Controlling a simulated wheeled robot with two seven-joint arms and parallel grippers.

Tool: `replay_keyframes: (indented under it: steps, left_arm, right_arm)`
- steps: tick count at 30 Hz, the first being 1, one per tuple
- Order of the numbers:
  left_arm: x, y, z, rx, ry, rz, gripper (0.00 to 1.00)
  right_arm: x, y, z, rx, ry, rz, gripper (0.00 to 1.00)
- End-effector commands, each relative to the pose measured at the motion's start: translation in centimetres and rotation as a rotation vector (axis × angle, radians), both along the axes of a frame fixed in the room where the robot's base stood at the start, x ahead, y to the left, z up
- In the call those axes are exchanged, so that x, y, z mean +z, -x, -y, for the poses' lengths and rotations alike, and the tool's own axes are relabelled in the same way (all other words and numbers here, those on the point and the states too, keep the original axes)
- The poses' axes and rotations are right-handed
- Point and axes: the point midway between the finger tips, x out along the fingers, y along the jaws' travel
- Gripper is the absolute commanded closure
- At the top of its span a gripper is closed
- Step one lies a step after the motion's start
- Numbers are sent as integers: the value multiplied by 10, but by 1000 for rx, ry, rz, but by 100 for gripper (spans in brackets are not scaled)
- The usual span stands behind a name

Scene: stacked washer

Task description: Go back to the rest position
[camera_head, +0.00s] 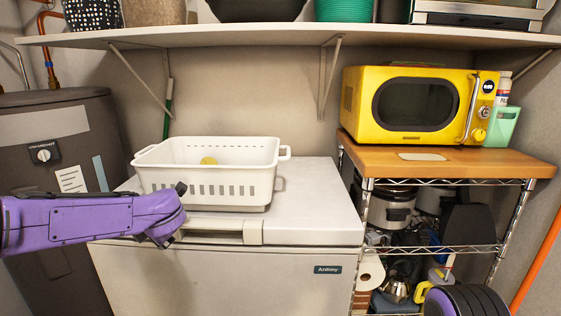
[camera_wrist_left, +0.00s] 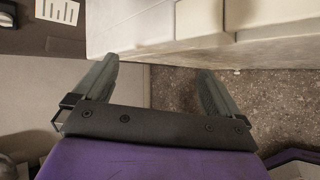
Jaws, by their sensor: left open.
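My left gripper (camera_head: 176,215) is at the end of the purple arm, in front of the front left edge of the white chest freezer (camera_head: 230,280). In the left wrist view its two grey fingers (camera_wrist_left: 158,80) are spread apart with nothing between them. The freezer's pale front and the speckled floor show beyond the fingers. A purple and black part of my right arm shows at the bottom right of the head view; the right gripper is not in view.
A grey water heater (camera_head: 55,135) is at the left. A yellow microwave (camera_head: 412,103) sits on a wood-topped rack (camera_head: 450,160). A shelf (camera_head: 260,36) spans above.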

Motion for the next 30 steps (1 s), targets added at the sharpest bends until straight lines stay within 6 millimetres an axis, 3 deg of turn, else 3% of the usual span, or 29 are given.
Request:
replay_keyframes:
  steps: [1, 3, 6, 8, 12, 16, 18, 20, 21, 30]
  left_arm:
    - [-41, 11, 3, -133, -188, -110, 2]
    - [-100, 33, 9, -358, -431, -260, 2]
    - [-176, 83, 21, -684, -672, -455, 2]
    - [-214, 121, 29, -874, -762, -559, 2]
    - [-281, 229, 38, -1282, -849, -771, 2]
    - [-308, 329, 35, -1553, -815, -937, 2]
    - [-313, 370, 28, -1625, -782, -1020, 2]
    - [-316, 393, 21, -1658, -762, -1078, 2]
    - [-318, 402, 20, -1674, -755, -1097, 2]
    - [-318, 402, 20, -1674, -755, -1097, 2]
  right_arm:
    - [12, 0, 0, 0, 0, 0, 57]
    - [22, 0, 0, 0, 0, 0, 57]
    - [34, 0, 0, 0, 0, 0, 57]
    - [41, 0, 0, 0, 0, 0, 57]
    - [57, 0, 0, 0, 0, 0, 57]
    - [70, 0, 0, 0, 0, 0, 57]
    - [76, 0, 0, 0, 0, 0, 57]
    - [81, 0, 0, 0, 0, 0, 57]
    - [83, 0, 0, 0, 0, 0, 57]
    - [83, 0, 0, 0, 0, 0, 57]
